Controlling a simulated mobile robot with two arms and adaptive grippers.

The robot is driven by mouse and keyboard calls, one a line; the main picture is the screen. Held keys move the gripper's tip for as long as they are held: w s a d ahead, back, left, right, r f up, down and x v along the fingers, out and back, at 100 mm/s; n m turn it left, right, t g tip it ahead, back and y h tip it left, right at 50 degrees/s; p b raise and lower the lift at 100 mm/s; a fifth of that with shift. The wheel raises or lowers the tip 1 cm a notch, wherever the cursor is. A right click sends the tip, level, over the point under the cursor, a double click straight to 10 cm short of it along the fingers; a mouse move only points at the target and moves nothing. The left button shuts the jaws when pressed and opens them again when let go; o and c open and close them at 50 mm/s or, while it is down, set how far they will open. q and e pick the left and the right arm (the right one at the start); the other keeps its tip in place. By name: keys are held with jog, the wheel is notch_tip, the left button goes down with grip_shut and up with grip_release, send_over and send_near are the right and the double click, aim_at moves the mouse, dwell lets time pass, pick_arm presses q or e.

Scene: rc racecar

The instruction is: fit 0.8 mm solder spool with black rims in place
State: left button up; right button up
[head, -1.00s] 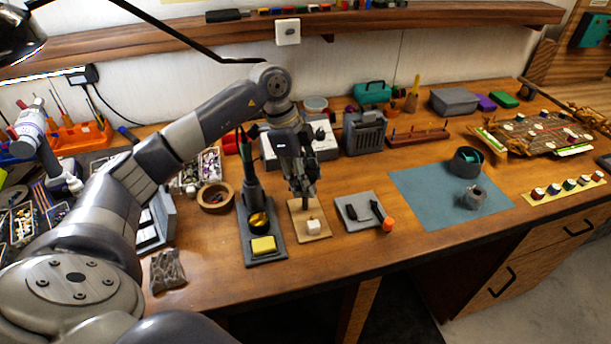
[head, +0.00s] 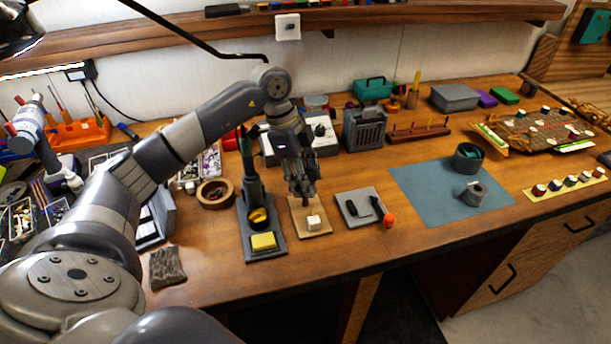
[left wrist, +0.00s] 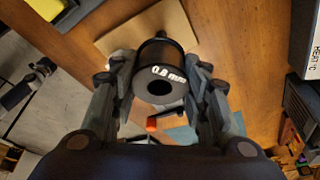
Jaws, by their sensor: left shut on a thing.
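My left gripper (head: 301,190) is shut on a dark spool marked "0.8 mm" (left wrist: 160,76), with a finger on each side of it in the left wrist view. The spool's labelled end and dark centre hole face the wrist camera. In the head view the fingers mostly hide the spool. A thin dark post shows just past the spool in the left wrist view (left wrist: 161,34). I cannot tell whether the spool is around the post. My right gripper is not in view.
Left of the board is a soldering iron stand with a yellow sponge (head: 263,241). To its right lies a grey tray (head: 352,213). A blue mat (head: 425,205) with round items lies to the right.

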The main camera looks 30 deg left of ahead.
aim_at(306, 204)
pick_arm(q)
jog(key=shift+f+b, duration=0.65)
jog(key=shift+f, duration=0.75)
jog(key=shift+s+d+f+b, duration=0.2)
jog(key=shift+f+b, duration=0.05)
jog(key=shift+f, duration=0.3)
jog(key=shift+s+d+f+b, duration=0.15)
jog(key=shift+s+f+b, duration=0.1)
jog(key=shift+f, duration=0.25)
jog(key=o, duration=1.3)
jog(key=shift+w+a+f, duration=0.15)
jog(key=shift+w, duration=0.15)
jog(key=shift+w+a+f, duration=0.1)
jog(key=shift+w+a, duration=0.05)
jog(key=o, duration=0.4)
jog(key=shift+r, duration=0.4)
